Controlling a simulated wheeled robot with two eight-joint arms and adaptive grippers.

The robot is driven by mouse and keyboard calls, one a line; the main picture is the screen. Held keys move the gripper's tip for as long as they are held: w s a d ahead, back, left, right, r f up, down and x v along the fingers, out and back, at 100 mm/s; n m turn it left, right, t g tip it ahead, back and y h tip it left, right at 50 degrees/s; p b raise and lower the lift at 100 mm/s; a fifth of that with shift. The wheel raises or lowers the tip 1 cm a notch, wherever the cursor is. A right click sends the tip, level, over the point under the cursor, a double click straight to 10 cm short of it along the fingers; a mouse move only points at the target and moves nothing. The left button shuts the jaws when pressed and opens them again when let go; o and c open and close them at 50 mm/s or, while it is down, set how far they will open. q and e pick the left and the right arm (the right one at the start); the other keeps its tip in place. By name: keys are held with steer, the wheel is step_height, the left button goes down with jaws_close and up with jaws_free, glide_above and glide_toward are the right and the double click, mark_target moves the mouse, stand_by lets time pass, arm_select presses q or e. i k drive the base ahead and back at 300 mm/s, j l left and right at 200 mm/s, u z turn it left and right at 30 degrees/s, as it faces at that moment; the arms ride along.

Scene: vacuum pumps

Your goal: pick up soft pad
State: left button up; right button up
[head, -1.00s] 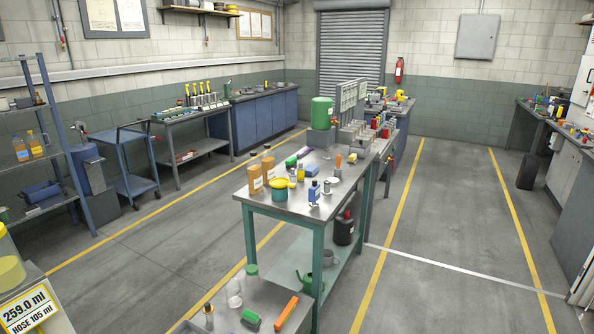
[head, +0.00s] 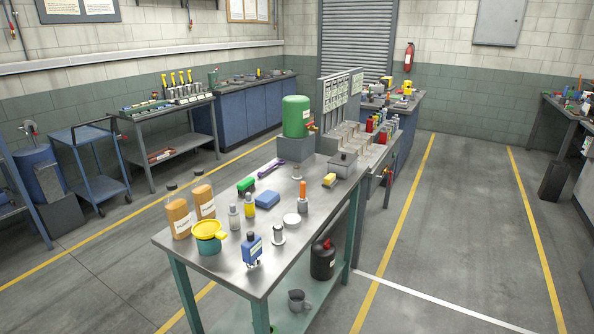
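Which item is the soft pad is not certain. A blue block-like pad (head: 267,199) lies flat in the middle of the metal workbench (head: 215,278). A smaller yellow block (head: 329,180), with a dark part, lies farther right near a grey box. A green brush-like block (head: 246,184) lies behind the blue pad, beside a purple tool (head: 270,168). Neither of my grippers is in view.
Floor on the right is open.

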mark_target(329, 180)
steer(key=i+l+u, duration=0.1)
steer(key=u, duration=0.65)
steer(key=i+l+u, duration=0.2)
steer(key=l+u, duration=0.25)
steer(key=l, duration=0.25)
steer(key=l+u, duration=0.45)
steer(key=l, duration=0.3)
